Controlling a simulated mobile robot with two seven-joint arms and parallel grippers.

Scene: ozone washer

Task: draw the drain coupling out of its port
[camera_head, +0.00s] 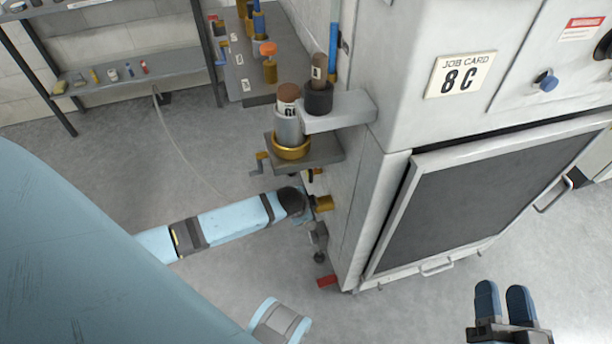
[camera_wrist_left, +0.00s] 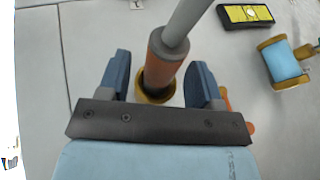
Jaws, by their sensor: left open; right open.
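The drain coupling (camera_wrist_left: 162,66) looks like an orange sleeve on a grey hose in the left wrist view. Its far end sits in a gold ring-shaped port (camera_wrist_left: 155,93) on the pale panel. My left gripper (camera_wrist_left: 160,78) is open, with one blue finger on each side of the coupling and visible space beside it. In the head view my left arm reaches the washer's left side; its fingers and the coupling are largely hidden there. My right gripper (camera_head: 504,291) is open and empty at lower right, in front of the washer.
The washer (camera_head: 365,185) has a dark front door (camera_head: 480,190). A shelf (camera_head: 305,152) with a gold-based cylinder (camera_head: 289,131) stands above my left wrist. A red handle (camera_head: 327,281) is low on the side. A yellow-and-black label (camera_wrist_left: 245,14) and a blue-and-gold fitting (camera_wrist_left: 283,62) are right of the coupling.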

